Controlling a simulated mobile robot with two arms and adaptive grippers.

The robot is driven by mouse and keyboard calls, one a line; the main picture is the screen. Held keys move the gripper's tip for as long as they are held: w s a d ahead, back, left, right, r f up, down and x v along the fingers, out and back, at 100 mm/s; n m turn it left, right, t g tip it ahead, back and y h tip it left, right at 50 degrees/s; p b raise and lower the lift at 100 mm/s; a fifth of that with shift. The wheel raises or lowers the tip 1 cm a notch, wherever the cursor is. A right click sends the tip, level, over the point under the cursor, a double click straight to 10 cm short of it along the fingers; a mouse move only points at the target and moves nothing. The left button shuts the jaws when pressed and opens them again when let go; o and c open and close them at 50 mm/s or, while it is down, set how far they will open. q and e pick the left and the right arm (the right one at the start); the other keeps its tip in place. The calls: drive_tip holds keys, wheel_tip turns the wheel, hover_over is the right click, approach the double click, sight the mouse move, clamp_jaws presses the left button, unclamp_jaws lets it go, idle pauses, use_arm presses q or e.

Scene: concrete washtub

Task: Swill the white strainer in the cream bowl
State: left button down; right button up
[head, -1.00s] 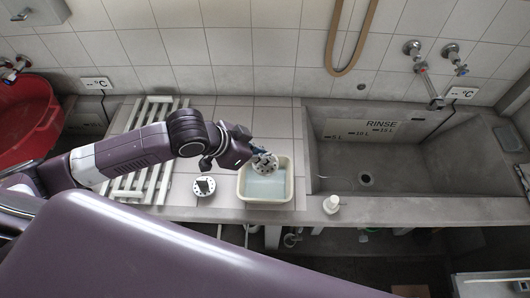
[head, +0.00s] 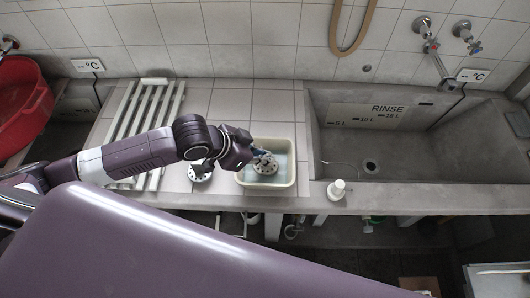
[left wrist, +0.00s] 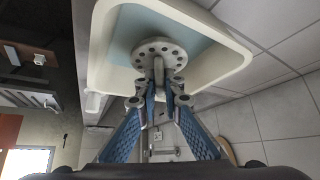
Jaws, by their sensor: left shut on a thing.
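The cream bowl (head: 240,180) stands on the tiled counter just left of the sink and holds pale blue water. The white strainer (head: 265,166) is a round disc with holes. My left gripper (head: 257,154) is shut on its grip and holds it inside the bowl's outline. In the left wrist view the strainer (left wrist: 150,50) shows against the water, with the fingers (left wrist: 160,98) closed on its stem and the bowl's rim (left wrist: 228,62) around. I cannot tell whether the disc touches the water. My right gripper is not in view.
A second perforated disc (head: 200,174) lies left of the bowl, partly hidden by my arm. A white slatted rack (head: 128,112) lies further left. A white bottle (head: 337,188) stands on the front ledge. The concrete sink (head: 340,155) on the right looks empty.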

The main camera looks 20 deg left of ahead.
use_arm(q)
drive_tip(key=shift+f, duration=0.4)
